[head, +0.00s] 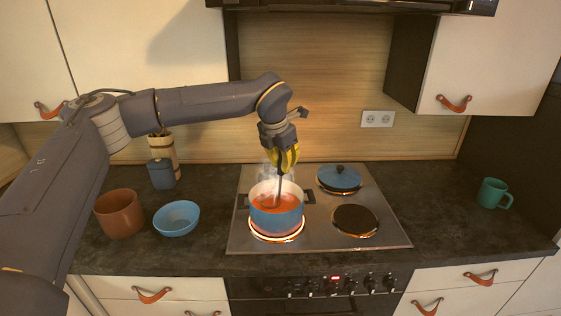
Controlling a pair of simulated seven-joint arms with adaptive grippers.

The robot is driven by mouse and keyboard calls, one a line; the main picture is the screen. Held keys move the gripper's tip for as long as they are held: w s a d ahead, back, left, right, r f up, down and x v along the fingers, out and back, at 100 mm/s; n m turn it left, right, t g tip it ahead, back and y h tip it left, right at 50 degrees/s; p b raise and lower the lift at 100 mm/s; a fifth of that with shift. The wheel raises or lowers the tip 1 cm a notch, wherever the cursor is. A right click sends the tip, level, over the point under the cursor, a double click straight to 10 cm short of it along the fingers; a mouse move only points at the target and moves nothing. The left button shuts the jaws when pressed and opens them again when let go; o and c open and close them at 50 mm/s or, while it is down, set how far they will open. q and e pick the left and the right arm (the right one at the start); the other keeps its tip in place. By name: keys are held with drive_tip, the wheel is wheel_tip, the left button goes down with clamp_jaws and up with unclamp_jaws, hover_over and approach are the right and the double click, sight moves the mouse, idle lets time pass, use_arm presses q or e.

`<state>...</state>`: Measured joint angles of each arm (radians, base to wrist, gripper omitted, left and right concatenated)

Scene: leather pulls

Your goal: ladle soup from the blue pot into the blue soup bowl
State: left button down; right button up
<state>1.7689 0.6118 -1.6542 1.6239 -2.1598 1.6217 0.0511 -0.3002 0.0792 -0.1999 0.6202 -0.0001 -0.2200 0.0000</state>
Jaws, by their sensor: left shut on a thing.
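The blue pot (277,222) stands on the front left burner of the hob. Its lid is off and orange-red soup (270,204) shows inside, with steam above it. My left gripper (283,172) is above the pot, shut on the handle of a ladle (279,190). The ladle points down into the pot, its lower end at the soup; how deep its bowl sits is hard to tell. The blue soup bowl (176,219) stands on the counter left of the hob and looks empty. My right gripper is not in view.
A brown pot (119,213) stands left of the bowl. A dark blue jar (161,173) is behind it. A blue lidded pan (339,178) sits on the back right burner; the front right burner (355,220) is bare. A green mug (493,194) stands far right. The counter right of the hob is mostly clear.

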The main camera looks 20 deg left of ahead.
use_arm(q)
drive_tip(key=shift+s+d+y, duration=0.3)
drive_tip(key=shift+d+y, duration=0.1)
drive_tip(key=shift+d, duration=0.25)
drive_tip(key=shift+t, duration=0.3)
drive_tip(key=shift+r, duration=0.1)
drive_tip(key=shift+r, duration=4.8)
